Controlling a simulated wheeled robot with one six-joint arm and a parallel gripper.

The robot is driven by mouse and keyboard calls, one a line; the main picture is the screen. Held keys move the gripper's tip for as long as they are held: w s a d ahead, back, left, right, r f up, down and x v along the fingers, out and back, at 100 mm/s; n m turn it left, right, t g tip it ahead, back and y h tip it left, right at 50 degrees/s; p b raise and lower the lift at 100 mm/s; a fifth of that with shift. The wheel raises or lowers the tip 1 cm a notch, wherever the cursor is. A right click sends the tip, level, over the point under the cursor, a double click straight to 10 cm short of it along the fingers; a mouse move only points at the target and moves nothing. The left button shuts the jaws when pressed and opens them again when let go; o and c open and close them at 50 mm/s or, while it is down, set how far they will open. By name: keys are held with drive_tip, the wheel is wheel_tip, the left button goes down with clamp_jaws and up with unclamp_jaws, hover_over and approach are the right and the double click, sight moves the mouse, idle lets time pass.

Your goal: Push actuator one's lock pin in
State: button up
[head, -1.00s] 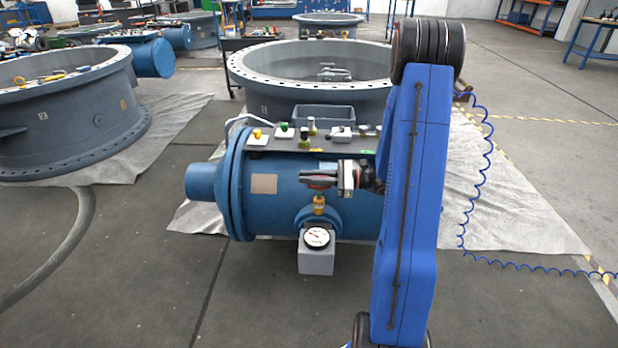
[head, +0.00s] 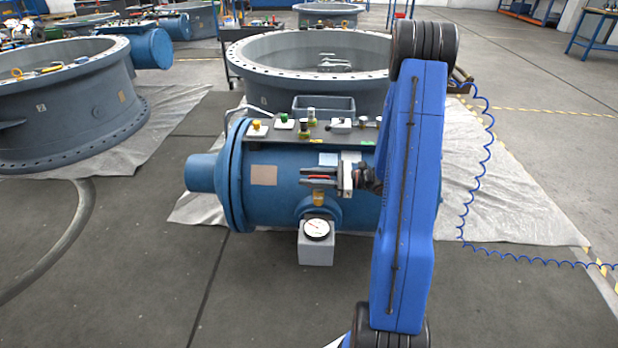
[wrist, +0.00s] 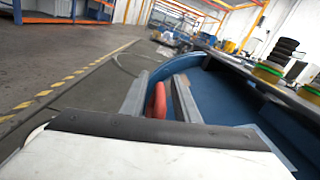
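A blue cylindrical actuator (head: 278,203) lies across the middle of the head view. On its top plate stand a yellow knob (head: 257,126), a green knob (head: 284,120) and dark knobs with yellowish tops (head: 304,130). I cannot tell which part is the lock pin. My gripper (head: 312,176) is in front of the actuator, fingers pointing left, above a brass fitting (head: 319,199). In the wrist view the gripper's fingers (wrist: 160,95) are apart, with a red handle-like part (wrist: 156,100) between them. A gap shows beside it; contact is unclear.
A dial gauge (head: 316,229) on a grey block stands below the fitting. A grey bin (head: 323,106) is behind the top plate. Large flanged rings stand behind (head: 262,93) and at the left (head: 60,125). The floor in front is clear.

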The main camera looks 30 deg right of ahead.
drive_tip(key=shift+d, duration=0.1)
drive_tip(key=v, duration=1.7)
drive_tip(key=shift+s, duration=0.2)
